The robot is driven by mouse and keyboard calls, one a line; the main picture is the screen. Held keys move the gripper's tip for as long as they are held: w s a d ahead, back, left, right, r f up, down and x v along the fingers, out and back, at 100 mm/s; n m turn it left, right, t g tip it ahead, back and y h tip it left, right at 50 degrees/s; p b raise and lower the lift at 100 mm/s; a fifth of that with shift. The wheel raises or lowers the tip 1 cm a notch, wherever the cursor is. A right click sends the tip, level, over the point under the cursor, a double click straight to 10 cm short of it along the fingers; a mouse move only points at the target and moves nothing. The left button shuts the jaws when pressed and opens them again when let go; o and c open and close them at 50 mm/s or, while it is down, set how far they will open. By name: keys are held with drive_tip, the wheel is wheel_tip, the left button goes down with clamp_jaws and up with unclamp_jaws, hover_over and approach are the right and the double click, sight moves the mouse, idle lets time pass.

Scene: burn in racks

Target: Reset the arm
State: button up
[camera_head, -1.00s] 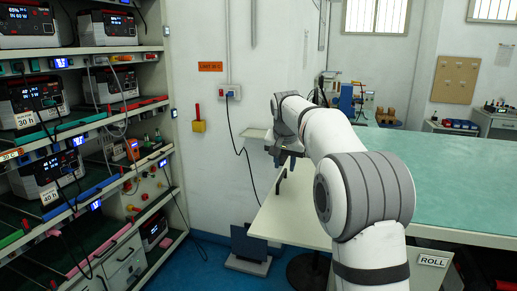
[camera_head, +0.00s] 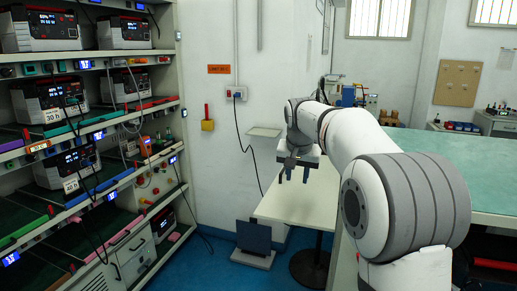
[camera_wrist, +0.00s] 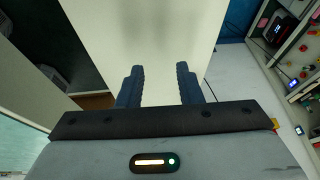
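My gripper (camera_head: 294,176) hangs at the end of my arm, above the white side table in the head view. In the wrist view my gripper (camera_wrist: 159,88) shows two dark blue fingers set well apart with nothing between them. It is open and empty. The white table top (camera_head: 300,207) lies below the fingers, and it also fills the middle of the wrist view (camera_wrist: 150,40).
A rack (camera_head: 165,192) with several power units on its shelves stands at the left. A green-topped bench (camera_head: 470,165) is at the right. A dark grey stand (camera_head: 253,238) sits on the blue floor (camera_head: 215,262) before the white wall. Open floor lies between rack and table.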

drive_tip(key=s+d+f+n, duration=0.1)
drive_tip(key=s+f, duration=0.3)
drive_tip(key=s, duration=0.8)
drive_tip(key=s+d+f+n+g, duration=0.1)
drive_tip(key=s+f, duration=0.4)
drive_tip(key=s, duration=0.7)
drive_tip(key=s+d+f+n, duration=0.1)
drive_tip(key=s+f, duration=0.3)
drive_tip(key=s, duration=0.8)
drive_tip(key=shift+d+f+g+y, duration=0.3)
drive_tip(key=shift+d+g, duration=0.1)
drive_tip(key=shift+d, duration=0.25)
drive_tip(key=shift+s, duration=0.1)
drive_tip(key=shift+r, duration=0.1)
